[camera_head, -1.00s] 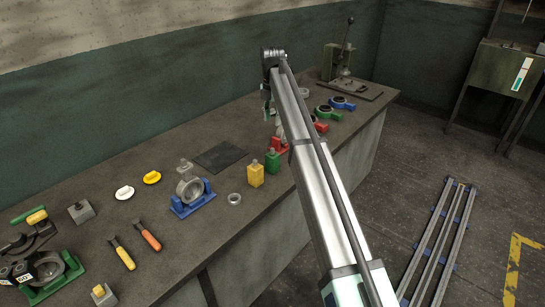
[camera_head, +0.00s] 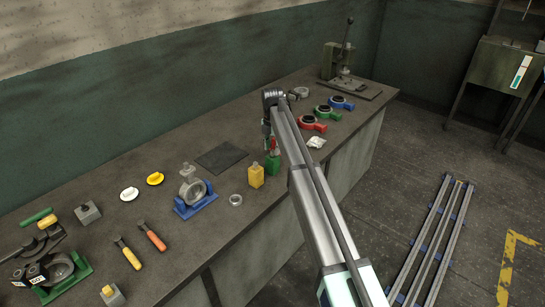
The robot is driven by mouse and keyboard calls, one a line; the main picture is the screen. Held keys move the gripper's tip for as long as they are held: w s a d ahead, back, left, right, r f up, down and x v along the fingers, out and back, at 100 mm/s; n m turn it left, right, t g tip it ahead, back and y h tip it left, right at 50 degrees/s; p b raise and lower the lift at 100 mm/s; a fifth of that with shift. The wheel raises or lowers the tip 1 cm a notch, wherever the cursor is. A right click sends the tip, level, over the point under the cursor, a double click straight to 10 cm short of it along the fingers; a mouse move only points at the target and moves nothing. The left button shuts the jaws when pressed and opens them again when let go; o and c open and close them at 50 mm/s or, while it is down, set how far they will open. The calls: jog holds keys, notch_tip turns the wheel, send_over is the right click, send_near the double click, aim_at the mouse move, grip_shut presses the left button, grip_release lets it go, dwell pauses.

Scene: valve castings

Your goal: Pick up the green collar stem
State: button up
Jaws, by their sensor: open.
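A small green block with a narrow grey top (camera_head: 272,165) stands on the bench beside a yellow block of similar form (camera_head: 257,177). It is the green stem-like piece closest to my gripper; I cannot make out a separate collar on it. My gripper (camera_head: 268,146) points down just above and behind the green block's top, and is open. At this size I cannot tell whether it touches the block. A bit of red shows by the fingers, and my arm hides the bench just to the right.
A casting sits in a blue cradle (camera_head: 195,200), with a grey ring (camera_head: 235,199) near it. Red (camera_head: 311,124), green (camera_head: 328,112) and blue (camera_head: 342,103) ringed pieces lie farther right. A crumpled white item (camera_head: 316,142) lies near the front edge. The dark mat (camera_head: 220,157) is clear.

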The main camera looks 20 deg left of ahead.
jog(key=shift+f, duration=0.75)
grip_shut()
jog(key=shift+r, duration=0.2)
